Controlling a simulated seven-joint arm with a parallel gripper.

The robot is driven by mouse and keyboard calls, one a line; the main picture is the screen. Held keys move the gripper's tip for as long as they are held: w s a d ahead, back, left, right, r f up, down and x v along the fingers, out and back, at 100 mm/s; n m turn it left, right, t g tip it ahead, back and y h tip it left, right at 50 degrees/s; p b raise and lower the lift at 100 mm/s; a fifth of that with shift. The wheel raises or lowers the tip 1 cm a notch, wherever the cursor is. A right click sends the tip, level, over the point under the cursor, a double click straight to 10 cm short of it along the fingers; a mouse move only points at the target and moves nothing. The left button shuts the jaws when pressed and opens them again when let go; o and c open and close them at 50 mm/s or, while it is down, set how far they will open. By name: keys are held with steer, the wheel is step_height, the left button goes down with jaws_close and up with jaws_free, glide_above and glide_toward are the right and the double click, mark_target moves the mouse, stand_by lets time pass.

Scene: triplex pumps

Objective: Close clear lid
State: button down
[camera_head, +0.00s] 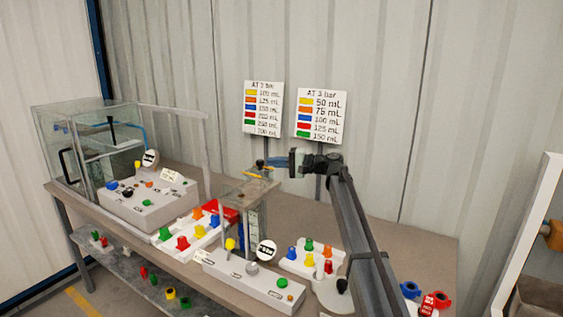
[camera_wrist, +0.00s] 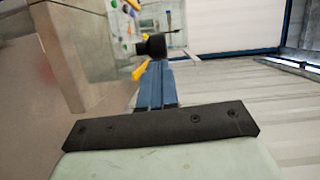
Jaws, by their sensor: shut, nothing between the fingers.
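A clear-walled case (camera_head: 85,128) with a black handle stands at the left end of the bench in the head view. A smaller clear case (camera_head: 233,195) stands upright mid-bench behind a grey control box. I cannot tell for sure which clear panel is the lid or how far it stands open. My gripper (camera_head: 270,163) is shut and empty, with blue fingers, just above the top of the smaller case. In the wrist view the shut fingers (camera_wrist: 155,68) point at a dark knob-like part (camera_wrist: 151,46); contact is unclear.
Grey control boxes (camera_head: 150,207) and (camera_head: 252,279) sit on the bench, with several coloured plugs in white racks (camera_head: 180,238) between them. Two sign boards (camera_head: 263,108) and (camera_head: 321,115) stand behind. The right part of the bench (camera_head: 420,250) has some bare room.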

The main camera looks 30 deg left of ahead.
steer(key=shift+s, duration=0.1)
stand_by(0.3)
steer(key=s, duration=1)
steer(key=shift+s, duration=0.1)
